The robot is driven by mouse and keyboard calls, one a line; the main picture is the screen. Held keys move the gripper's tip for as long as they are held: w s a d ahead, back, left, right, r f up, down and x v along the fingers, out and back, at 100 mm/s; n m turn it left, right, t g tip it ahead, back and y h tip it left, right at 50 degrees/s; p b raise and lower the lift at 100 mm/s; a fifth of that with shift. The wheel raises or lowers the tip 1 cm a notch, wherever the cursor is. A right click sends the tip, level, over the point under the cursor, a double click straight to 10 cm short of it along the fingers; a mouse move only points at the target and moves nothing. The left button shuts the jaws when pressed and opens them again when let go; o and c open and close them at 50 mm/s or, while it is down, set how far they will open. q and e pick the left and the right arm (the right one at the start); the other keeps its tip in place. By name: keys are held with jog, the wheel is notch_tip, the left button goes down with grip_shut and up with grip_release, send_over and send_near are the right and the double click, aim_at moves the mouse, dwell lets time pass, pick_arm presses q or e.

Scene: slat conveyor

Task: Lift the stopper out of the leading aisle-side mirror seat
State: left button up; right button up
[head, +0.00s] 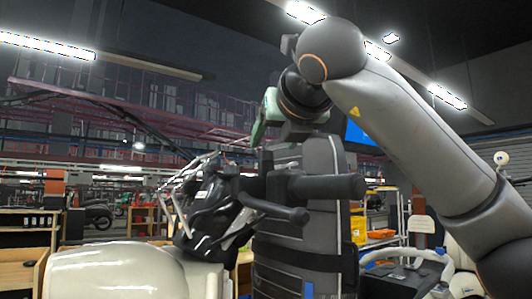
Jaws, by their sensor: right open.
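My right arm comes in from the right and bends over at the top. Its gripper (265,122), with pale green parts, is open and points down to the left. It hangs above the dark handlebar (265,187) of a scooter, apart from it as far as I can see. Two black grips (330,187) stick out to the right. The stopper and the mirror seat cannot be made out; they are too small or hidden among the dark handlebar parts. Nothing shows held in the gripper. My left gripper is not in view.
A tall dark padded panel (300,245) stands right behind the grips. A cream rounded body (115,272) fills the lower left. Wooden shelves (28,232) are at the far left.

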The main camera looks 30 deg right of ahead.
aim_at(266, 151)
jog(key=p+x, duration=0.1)
jog(key=x, duration=0.4)
jog(key=shift+w+a+p, duration=0.1)
jog(key=shift+p, duration=0.3)
jog(key=shift+w+f, duration=0.15)
jog(key=shift+w, duration=0.2)
grip_shut()
